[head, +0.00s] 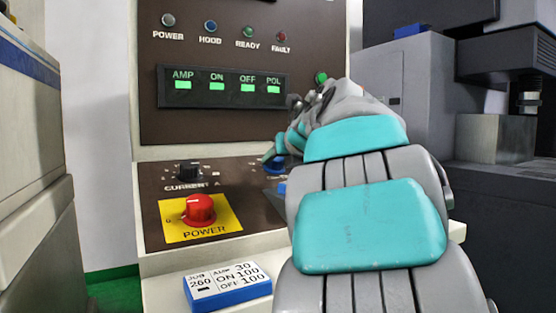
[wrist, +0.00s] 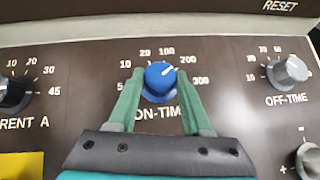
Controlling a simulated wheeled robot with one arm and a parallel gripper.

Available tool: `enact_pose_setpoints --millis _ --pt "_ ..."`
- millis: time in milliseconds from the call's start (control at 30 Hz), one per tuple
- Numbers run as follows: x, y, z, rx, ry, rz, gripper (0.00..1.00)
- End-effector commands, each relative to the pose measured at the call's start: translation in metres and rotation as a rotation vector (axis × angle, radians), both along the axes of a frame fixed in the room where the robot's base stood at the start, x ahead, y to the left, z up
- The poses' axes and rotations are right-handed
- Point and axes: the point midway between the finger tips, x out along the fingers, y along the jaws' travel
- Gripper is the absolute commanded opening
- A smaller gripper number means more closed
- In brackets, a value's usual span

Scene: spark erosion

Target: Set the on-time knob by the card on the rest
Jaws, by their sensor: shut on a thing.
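The blue on-time knob (wrist: 161,82) sits over the ON-TIME label in the wrist view. Its white mark points up and right, toward the 200 label. My gripper (wrist: 160,92) has its green fingers on both sides of the knob and is shut on it. In the head view my gripper (head: 272,157) is at the panel and the knob (head: 277,166) is mostly hidden behind my arm. The white card (head: 228,279) with a blue edge lies on the pale ledge (head: 160,293); it reads JOB 260, AMP 30, ON 100, OFF 100.
The black current knob (head: 189,170) and red power knob (head: 199,208) are left of my gripper. A display (head: 222,87) shows AMP, ON, OFF and POL lit green.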

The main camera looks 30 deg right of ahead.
Motion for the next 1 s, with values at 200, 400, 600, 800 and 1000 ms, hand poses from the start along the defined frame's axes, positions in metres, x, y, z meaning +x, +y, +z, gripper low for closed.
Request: enact_pose_setpoints --millis 200,400,600,800,1000 --pt "0.0000 -0.0010 -0.0021 -0.006 0.000 0.022 0.00" --pt "-0.0003 -0.0033 -0.0031 -0.037 -0.004 0.099 0.00" --pt "0.0004 -0.0055 -0.0054 -0.083 -0.003 0.225 0.00" --pt "0.0007 -0.0078 -0.0038 -0.127 -0.004 0.347 0.00" --pt "0.0008 -0.0078 -0.0018 -0.161 -0.005 0.439 0.00"
